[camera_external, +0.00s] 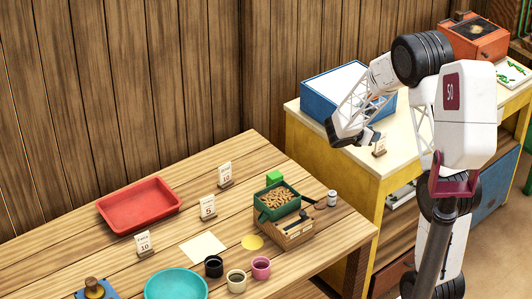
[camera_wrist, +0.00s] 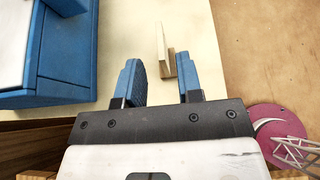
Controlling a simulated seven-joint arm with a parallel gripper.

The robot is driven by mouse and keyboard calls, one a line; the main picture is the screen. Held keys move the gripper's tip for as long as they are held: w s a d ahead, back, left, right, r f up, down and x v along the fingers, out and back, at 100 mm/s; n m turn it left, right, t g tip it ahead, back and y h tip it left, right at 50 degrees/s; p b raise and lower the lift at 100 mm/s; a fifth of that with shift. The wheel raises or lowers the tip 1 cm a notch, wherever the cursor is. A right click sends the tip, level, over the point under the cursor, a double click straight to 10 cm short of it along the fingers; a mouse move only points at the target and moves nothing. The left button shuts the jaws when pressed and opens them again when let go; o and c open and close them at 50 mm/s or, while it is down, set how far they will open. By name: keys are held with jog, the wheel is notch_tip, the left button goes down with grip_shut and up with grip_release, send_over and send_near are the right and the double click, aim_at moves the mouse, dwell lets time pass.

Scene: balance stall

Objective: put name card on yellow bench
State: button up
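A small name card with a wooden base (camera_external: 379,148) stands on the pale top of the yellow bench (camera_external: 352,176), close to its front edge. In the wrist view, the card's wooden base (camera_wrist: 170,64) shows nearly edge-on, just beyond and between my fingertips. My gripper (camera_external: 362,137) is low over the bench top, beside the card. Its two blue fingers (camera_wrist: 160,72) are spread apart with a clear gap to the card, so it is open and holds nothing. The card's printing is too small to read.
A blue box with a white top (camera_external: 338,88) stands left of the card on the bench. An orange machine (camera_external: 474,37) stands at the back right. Similar cards (camera_external: 208,207), a red tray (camera_external: 138,205), a teal bowl (camera_external: 176,285) and cups are on the wooden table.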

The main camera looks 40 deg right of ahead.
jog(key=shift+v, duration=2.9)
jog(key=shift+r, duration=0.1)
jog(key=s+a+r+m+t+y, duration=0.1)
jog(key=s+a+r+m+y, duration=0.3)
jog(key=s+a, duration=0.5)
jog(key=s+a+r+m+y, duration=0.4)
jog(key=s+a+m, duration=0.4)
jog(key=s, duration=0.3)
jog(key=s+a+r+m+t+y, duration=0.1)
jog(key=s+a+r+m+y, duration=0.3)
jog(key=s+a, duration=0.5)
notch_tip(320, 180, up, 3)
jog(key=shift+s+a+f+m+t+y, duration=0.2)
jog(key=shift+s+a+m+t+y, duration=0.15)
jog(key=shift+s+m, duration=0.7)
